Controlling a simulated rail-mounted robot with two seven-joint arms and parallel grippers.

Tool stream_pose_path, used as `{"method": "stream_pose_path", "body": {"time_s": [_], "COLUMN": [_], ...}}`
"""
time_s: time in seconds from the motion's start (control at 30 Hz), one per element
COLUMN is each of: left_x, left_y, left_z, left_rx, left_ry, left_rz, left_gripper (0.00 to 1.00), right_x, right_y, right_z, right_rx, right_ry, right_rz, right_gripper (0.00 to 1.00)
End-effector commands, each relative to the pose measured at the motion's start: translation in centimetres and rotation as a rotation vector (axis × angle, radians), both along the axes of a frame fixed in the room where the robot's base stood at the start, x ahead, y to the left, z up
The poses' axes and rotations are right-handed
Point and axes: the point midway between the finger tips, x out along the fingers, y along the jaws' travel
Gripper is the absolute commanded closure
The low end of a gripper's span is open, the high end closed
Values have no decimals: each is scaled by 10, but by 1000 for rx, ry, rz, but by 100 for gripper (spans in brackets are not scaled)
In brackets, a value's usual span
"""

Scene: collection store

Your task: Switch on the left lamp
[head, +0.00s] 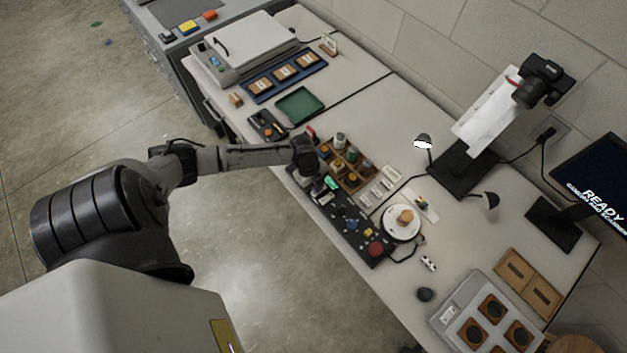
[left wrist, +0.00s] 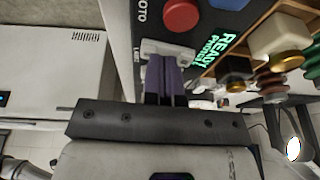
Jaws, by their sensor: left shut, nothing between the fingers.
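The left lamp (head: 423,142) stands at the back of the table, and its face is bright white, as if lit. A bright white oval, likely this lamp (left wrist: 293,148), shows at the right of the left wrist view. The right lamp (head: 487,200) has a duller face. The dark control panel (head: 347,222) lies along the front edge. My left gripper (left wrist: 167,62) is shut and empty, with its purple fingertips at a light grey switch piece (left wrist: 181,50) on the panel. I cannot tell whether they press it. My right gripper is not in view.
A red button (left wrist: 182,14) and a green-lettered display (left wrist: 226,48) are beside the fingertips. A wooden rack (head: 352,183) of small jars stands just behind the panel. A white plate (head: 402,223) sits to its right. A green tray (head: 300,104) lies further left.

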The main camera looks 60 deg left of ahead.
Motion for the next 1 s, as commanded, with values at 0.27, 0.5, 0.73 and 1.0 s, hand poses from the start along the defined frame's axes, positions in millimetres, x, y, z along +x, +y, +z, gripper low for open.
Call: {"method": "stream_pose_path", "body": {"time_s": [0.27, 0.5, 0.73, 1.0], "left_x": [5, 5, 3, -6], "left_y": [1, 1, 1, 7], "left_z": [2, 4, 25, 62], "left_rx": [0, 0, 0, 4], "left_ry": [0, 0, 0, 0], "left_rz": [1, 1, 1, -4], "left_gripper": [100, 100, 100, 100], "right_x": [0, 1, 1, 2], "right_y": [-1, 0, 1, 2], "right_z": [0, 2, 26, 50], "right_rx": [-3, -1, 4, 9], "right_ry": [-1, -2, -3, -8], "right_rz": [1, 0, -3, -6], "right_gripper": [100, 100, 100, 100]}}
